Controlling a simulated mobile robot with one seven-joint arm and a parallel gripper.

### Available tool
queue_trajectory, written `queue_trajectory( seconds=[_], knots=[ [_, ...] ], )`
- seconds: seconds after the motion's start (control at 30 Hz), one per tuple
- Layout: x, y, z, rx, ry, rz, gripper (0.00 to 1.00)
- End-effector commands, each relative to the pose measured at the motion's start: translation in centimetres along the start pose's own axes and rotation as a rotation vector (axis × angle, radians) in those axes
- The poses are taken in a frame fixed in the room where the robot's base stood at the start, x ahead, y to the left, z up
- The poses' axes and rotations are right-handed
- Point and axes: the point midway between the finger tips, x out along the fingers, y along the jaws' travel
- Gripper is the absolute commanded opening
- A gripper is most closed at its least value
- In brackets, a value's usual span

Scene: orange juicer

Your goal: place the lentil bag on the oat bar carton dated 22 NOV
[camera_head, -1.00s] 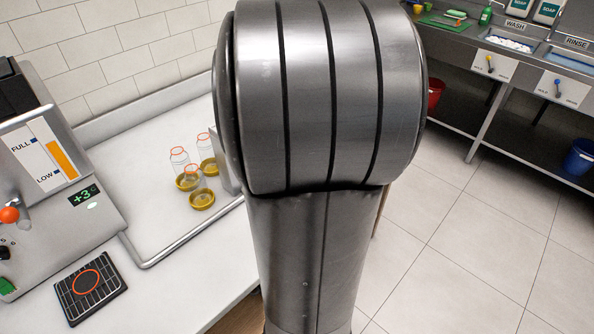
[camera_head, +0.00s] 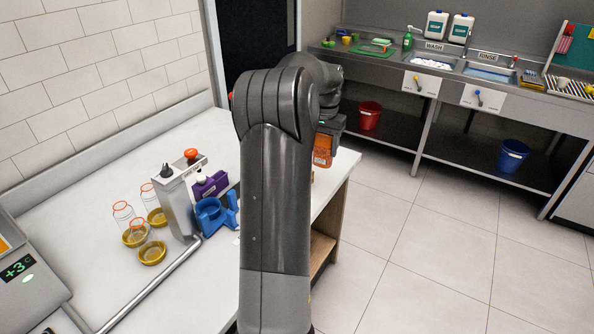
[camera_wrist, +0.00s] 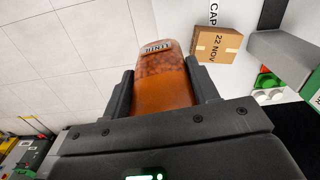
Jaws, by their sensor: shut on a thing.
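The lentil bag (camera_wrist: 163,85) is a clear bag of orange lentils with a LENTIL label, between the two fingers of my gripper (camera_wrist: 162,90) in the wrist view. In the head view the orange bag (camera_head: 322,152) shows beyond my arm, below my gripper (camera_head: 331,125), near the counter's right end. The brown oat bar carton (camera_wrist: 217,44) marked 22 NOV sits on a white surface in the wrist view, just past the bag's top right. The bag looks apart from it, but the gap is hard to judge. I cannot make out the carton in the head view.
A blue holder (camera_head: 212,215), a purple item (camera_head: 210,185) and a grey dispenser (camera_head: 178,200) stand on the counter left of my arm. Floor is open to the right. Red and green items (camera_wrist: 267,85) lie near the carton.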

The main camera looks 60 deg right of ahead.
Motion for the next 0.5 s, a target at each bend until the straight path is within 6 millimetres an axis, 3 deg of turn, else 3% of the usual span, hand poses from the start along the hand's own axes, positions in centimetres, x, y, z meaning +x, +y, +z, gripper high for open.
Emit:
queue_trajectory(
  seconds=[0.1,0.23,0.37,0.5],
  knots=[
    [-0.1,1.4,-2.0,0.073,0.003,0.005,0.31],
    [0.1,1.6,-2.8,0.108,0.002,0.006,0.31],
    [1.2,-0.3,-3.1,0.111,0.002,0.006,0.31],
    [3.3,-3.5,-3.3,0.11,0.001,0.006,0.31]
  ],
)
